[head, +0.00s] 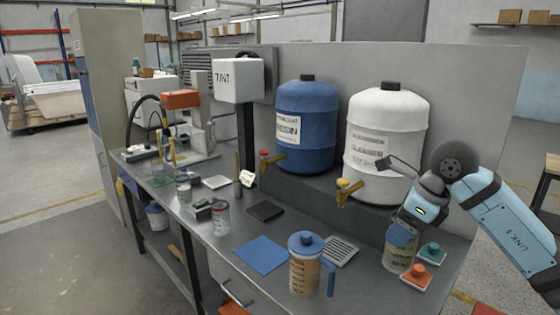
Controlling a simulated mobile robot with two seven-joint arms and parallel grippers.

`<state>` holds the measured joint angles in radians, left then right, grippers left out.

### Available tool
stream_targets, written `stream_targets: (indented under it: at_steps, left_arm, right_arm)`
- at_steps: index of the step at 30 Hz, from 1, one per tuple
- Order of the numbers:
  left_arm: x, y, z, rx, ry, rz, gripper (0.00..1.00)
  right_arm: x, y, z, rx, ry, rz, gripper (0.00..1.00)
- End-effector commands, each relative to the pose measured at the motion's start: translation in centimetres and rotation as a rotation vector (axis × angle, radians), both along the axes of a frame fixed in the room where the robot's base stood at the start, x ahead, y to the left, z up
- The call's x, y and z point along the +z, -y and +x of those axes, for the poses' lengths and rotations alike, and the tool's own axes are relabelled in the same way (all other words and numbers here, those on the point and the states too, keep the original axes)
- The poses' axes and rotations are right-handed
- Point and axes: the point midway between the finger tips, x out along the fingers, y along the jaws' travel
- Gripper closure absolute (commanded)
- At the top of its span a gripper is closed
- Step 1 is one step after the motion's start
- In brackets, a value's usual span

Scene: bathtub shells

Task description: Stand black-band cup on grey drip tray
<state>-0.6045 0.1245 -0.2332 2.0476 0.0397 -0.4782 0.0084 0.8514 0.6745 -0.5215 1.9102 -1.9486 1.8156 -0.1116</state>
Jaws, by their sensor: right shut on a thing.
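A clear cup (397,260) with yellowish-green contents stands at the bench's right end, below a white drum. My right gripper (401,240) comes down from above and is shut on this cup's upper part, hiding its rim. I cannot make out the colour of the cup's band. A grey slatted drip tray (341,252) lies flat and empty to the left of the held cup. Another clear cup (221,219) with a reddish band stands further left on the bench. My left gripper is not in view.
A blue-lidded jug (304,268) stands just in front of the tray. A blue mat (261,255) and a black pad (266,211) lie further left. A drum tap (347,190) overhangs the bench.

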Motion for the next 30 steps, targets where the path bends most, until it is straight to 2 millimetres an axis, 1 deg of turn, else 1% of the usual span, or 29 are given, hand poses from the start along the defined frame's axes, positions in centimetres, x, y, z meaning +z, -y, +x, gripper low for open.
stream_targets:
  at_steps: [7,15,21,24,30]
  left_arm:
    - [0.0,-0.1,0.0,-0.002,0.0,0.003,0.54]
    - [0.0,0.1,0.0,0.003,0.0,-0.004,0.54]
    - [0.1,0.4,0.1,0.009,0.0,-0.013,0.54]
    - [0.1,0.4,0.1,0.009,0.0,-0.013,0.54]
    - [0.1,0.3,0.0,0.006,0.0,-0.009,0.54]
  right_arm:
    - [-3.9,-2.1,0.4,0.544,-0.006,0.0,0.61]
    - [-8.2,-3.4,0.4,1.171,-0.006,0.0,0.61]
    - [-11.4,-3.6,0.2,1.621,-0.006,-0.002,0.61]
    - [-12.8,-3.5,0.1,1.813,-0.007,-0.002,0.61]
    - [-14.9,-2.9,-0.1,2.12,-0.005,-0.003,0.61]
